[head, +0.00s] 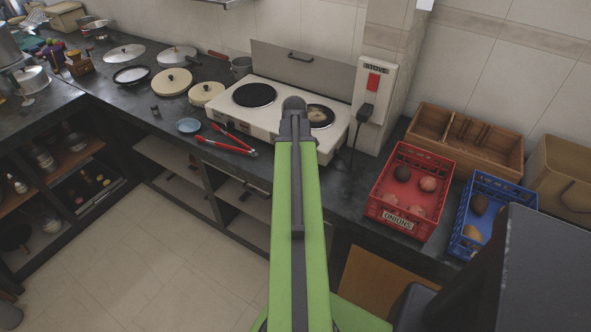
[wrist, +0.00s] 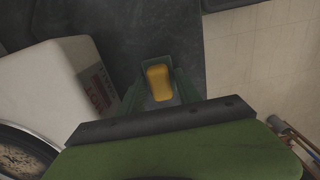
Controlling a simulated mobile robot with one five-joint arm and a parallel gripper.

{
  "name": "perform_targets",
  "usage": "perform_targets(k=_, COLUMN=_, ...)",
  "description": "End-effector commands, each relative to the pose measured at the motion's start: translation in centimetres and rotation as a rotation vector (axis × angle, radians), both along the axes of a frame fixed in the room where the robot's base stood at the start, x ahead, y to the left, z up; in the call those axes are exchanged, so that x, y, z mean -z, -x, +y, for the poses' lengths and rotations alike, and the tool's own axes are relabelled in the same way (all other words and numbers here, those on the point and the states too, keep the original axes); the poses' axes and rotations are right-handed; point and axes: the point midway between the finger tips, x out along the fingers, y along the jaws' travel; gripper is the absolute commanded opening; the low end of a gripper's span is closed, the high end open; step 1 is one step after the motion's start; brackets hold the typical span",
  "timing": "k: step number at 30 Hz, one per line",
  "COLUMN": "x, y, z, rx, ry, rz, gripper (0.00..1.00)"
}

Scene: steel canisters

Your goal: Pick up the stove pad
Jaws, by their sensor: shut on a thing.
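A small yellow-orange pad (wrist: 158,82), apparently the stove pad, sits between the green fingers of my gripper (wrist: 157,74) in the wrist view. The fingers are shut on it, one on each side, over the dark counter. I cannot tell whether it touches the counter. The white two-burner stove (head: 237,109) stands on the counter against the wall. Its side with red lettering (wrist: 62,75) is left of my gripper in the wrist view. In the head view my arm covers the gripper and the pad.
A red onion crate (head: 376,213), a blue crate (head: 459,241) and a wooden box (head: 428,121) stand to the right. Pale floor (wrist: 262,50) shows beyond the counter edge in the wrist view.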

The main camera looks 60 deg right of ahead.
Motion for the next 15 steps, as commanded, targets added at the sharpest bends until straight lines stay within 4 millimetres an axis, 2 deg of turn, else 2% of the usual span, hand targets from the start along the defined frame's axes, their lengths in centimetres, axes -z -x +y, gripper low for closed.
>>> perform_targets(k=5, x=-0.4, y=0.0, z=0.0, rx=0.0, ry=0.0, rz=0.0, gripper=0.0)
perform_targets(k=8, x=-1.3, y=0.0, z=0.0, rx=0.0, ry=0.0, rz=0.0, gripper=0.0)
perform_targets(k=15, x=-5.2, y=0.0, z=0.0, rx=-0.001, ry=0.0, rz=0.0, gripper=0.0)
